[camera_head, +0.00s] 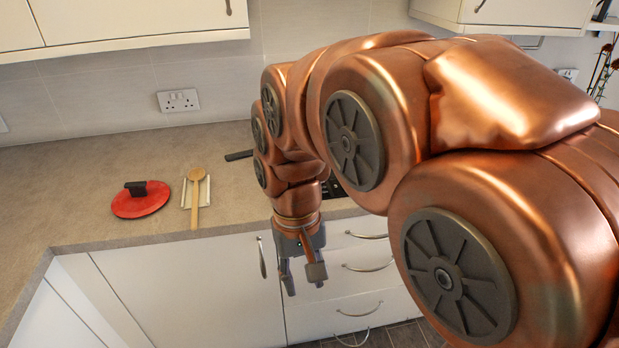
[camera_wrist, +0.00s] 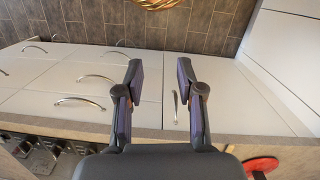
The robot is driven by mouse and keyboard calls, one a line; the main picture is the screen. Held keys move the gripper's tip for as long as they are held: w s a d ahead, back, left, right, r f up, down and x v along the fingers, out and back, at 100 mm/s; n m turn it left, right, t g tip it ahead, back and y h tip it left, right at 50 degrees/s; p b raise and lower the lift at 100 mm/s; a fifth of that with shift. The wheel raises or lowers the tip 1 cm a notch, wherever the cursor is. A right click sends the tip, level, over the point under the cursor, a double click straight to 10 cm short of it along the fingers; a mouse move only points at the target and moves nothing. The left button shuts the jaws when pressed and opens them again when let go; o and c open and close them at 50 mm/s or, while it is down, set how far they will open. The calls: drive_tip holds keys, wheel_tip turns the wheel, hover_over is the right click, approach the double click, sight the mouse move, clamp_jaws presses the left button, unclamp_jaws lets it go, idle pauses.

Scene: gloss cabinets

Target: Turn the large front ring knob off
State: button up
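The hob (camera_head: 333,187) shows only as a small dark piece behind my arm in the head view. In the wrist view part of the hob (camera_wrist: 40,152) is at the lower left corner, dark and small. I cannot make out the large front ring knob for certain in either view. My gripper (camera_head: 302,281) hangs fingers down in front of the cabinet fronts, below the worktop edge. In the wrist view my gripper (camera_wrist: 159,75) has its two fingers apart with nothing between them.
A red lid (camera_head: 140,204) and a wooden spoon (camera_head: 196,190) on a small rest lie on the worktop (camera_head: 90,170) at left. Drawers with curved handles (camera_head: 367,266) and a cabinet door (camera_head: 195,285) are close to my gripper. Wall cabinets (camera_head: 130,20) hang above.

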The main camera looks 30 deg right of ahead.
drive_tip(key=w+d+m+b, duration=0.1)
drive_tip(key=w+d+m, duration=0.2)
drive_tip(key=w+d, duration=0.3)
drive_tip(key=w+d+m+t+b, duration=0.1)
drive_tip(key=w+d+m, duration=0.2)
drive_tip(key=w+d, duration=0.4)
drive_tip(key=w+d+r+m+b, duration=0.1)
drive_tip(key=w+d+m, duration=0.2)
drive_tip(key=w+d, duration=0.4)
drive_tip(key=shift+w+d, duration=0.2)
drive_tip(key=shift+w, duration=4.1)
drive_tip(key=shift+w+d+f+m, duration=0.3)
drive_tip(key=shift+w+d, duration=0.1)
drive_tip(key=shift+d, duration=0.1)
drive_tip(key=shift+f+p, duration=0.6)
drive_tip(key=shift+f, duration=3.2)
drive_tip(key=shift+c, duration=0.2)
clamp_jaws()
